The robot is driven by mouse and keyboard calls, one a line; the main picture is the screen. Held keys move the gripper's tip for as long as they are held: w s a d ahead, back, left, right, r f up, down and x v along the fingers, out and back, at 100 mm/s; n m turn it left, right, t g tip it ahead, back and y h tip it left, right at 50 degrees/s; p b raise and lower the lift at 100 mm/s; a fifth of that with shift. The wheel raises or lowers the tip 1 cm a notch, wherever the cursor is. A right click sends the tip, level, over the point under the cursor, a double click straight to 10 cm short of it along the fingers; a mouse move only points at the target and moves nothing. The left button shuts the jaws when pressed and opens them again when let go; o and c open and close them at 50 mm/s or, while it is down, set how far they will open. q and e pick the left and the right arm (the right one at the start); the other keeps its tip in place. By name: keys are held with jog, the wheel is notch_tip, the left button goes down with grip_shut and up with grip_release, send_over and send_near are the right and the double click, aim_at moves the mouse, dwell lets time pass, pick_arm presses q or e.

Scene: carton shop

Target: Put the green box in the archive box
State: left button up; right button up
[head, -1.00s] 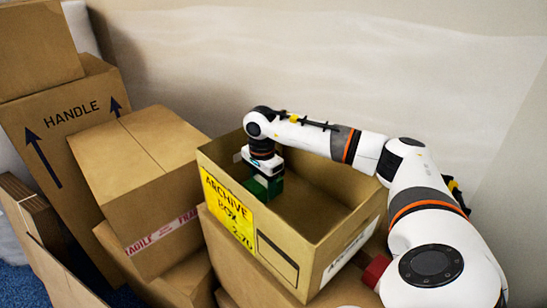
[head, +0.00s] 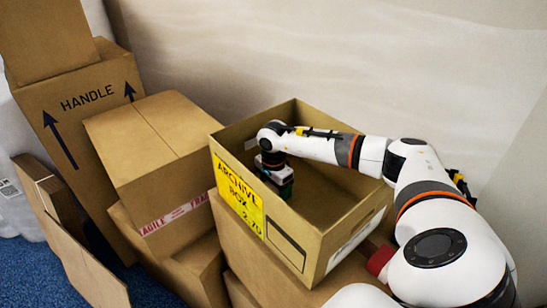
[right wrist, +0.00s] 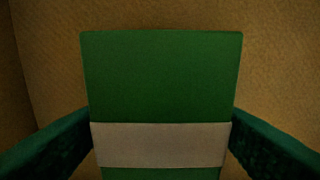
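The archive box (head: 322,251) is an open brown carton with a yellow label, standing on other cartons in the head view. My right arm reaches over its right side, and my right gripper (head: 281,183) points down inside it, near its left end. The green box (head: 286,190) shows only as a small green patch below the gripper. In the right wrist view the green box (right wrist: 160,78), with a pale band, sits between the two fingers, which meet its sides. Whether it touches the carton floor cannot be told. My left gripper is not in view.
Closed cartons (head: 150,140) crowd the left side, one marked HANDLE (head: 82,125). Flat cardboard pieces (head: 75,245) lean at the lower left. A pale wall (head: 330,50) stands close behind the archive box. The archive box walls surround my right gripper.

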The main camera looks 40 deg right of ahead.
jog(key=shift+o, duration=0.6)
jog(key=shift+r, duration=0.15)
jog(key=shift+r, duration=0.15)
notch_tip(320, 180, up, 10)
jog(key=b, duration=0.3)
jog(key=shift+r+b, duration=0.25)
jog(key=shift+b, duration=0.1)
jog(key=shift+r, duration=0.65)
